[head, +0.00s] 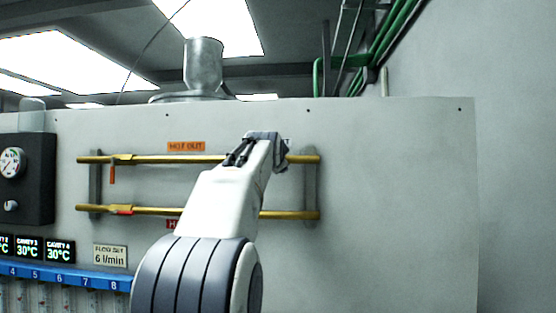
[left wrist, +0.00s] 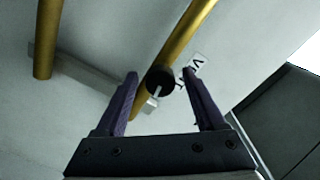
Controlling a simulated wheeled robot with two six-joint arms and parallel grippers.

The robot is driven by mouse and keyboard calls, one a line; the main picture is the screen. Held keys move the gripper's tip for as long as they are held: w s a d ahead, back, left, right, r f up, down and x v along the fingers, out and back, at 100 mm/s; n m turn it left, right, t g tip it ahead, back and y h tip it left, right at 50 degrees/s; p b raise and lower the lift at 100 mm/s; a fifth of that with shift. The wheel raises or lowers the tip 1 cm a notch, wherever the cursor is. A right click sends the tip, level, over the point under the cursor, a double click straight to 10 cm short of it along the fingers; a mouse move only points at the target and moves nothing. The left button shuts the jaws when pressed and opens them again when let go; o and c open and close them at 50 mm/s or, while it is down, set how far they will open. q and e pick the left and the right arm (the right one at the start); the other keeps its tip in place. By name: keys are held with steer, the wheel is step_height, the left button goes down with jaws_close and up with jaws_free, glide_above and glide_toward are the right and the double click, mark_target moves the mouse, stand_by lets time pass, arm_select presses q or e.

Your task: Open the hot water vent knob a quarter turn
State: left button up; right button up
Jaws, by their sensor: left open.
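In the left wrist view a round black knob (left wrist: 160,82) sits on a brass pipe (left wrist: 188,32), with a pale pointer or stem on it. A white tag (left wrist: 198,65) with partly readable black letters is beside it. My left gripper (left wrist: 160,73) is open, its two dark fingers on either side of the knob and apart from it. In the head view my left gripper (head: 264,142) is raised at the right part of the upper brass pipe (head: 190,160), below and right of the orange HOT OUT label (head: 186,146). The knob is hidden there. My right gripper is not in view.
A lower brass pipe (head: 160,210) runs below the upper one, with grey brackets (head: 311,185) holding both. A red lever (head: 112,174) hangs from the upper pipe's left end. A gauge panel (head: 26,178) is at left. The pale panel (head: 400,200) at right is bare.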

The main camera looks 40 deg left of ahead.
arm_select(q)
steer(key=b+v, duration=0.5)
steer(key=v, duration=0.5)
steer(key=shift+s, duration=0.2)
steer(key=shift+d, duration=0.15)
